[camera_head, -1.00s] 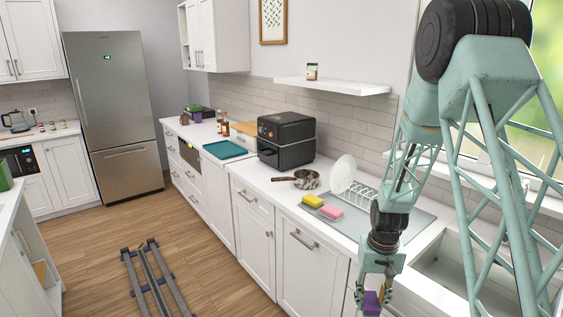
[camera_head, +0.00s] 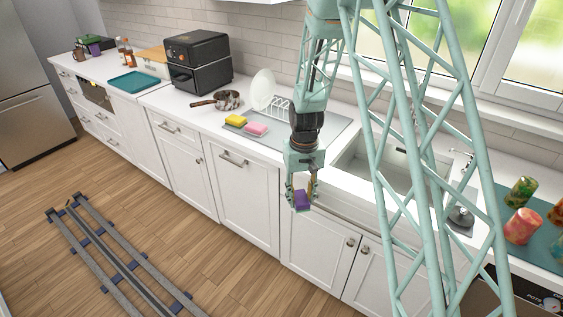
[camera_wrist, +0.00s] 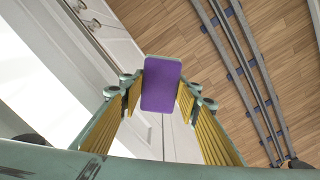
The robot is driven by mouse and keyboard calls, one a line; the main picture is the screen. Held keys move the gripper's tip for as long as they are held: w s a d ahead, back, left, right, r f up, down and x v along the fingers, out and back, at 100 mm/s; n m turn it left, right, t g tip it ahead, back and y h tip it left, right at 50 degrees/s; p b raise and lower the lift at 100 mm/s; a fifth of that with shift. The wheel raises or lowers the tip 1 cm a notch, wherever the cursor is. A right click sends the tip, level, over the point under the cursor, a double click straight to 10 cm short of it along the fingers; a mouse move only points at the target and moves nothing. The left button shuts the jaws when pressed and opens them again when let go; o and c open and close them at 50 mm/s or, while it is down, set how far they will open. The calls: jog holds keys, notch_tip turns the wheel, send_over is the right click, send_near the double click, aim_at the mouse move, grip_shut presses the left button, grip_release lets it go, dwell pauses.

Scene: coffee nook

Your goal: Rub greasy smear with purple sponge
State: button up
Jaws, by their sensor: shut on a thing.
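The purple sponge (camera_head: 302,200) is held between the fingertips of my gripper (camera_head: 301,190), in front of the cabinet fronts by the sink. In the wrist view the sponge (camera_wrist: 161,84) sits between the yellow-padded fingers of my gripper (camera_wrist: 160,92), which are shut on it. It is in the air, apart from the counter. I cannot make out a greasy smear in any view.
A yellow sponge (camera_head: 236,120) and a pink sponge (camera_head: 256,129) lie beside a dish rack (camera_head: 284,104). A pan (camera_head: 226,100) and a black appliance (camera_head: 198,62) stand left. The sink (camera_head: 378,170) is right of my arm. Jars (camera_head: 521,226) stand far right. Floor rails (camera_head: 122,262) run below.

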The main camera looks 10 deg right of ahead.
jog(key=w+r+n+p, duration=0.2)
jog(key=w+r+p, duration=0.4)
jog(key=r, duration=0.9)
jog(key=w+r+n+p, duration=0.2)
jog(key=w+r+p, duration=0.4)
jog(key=r, duration=0.9)
jog(key=w+r+n+p, duration=0.1)
jog(key=w+r+p, duration=0.5)
jog(key=r, duration=0.9)
jog(key=p, duration=0.2)
jog(key=shift+r+n+p, duration=0.35)
jog(key=shift+r+n, duration=0.05)
jog(key=shift+w+a, duration=0.1)
jog(key=shift+a, duration=0.05)
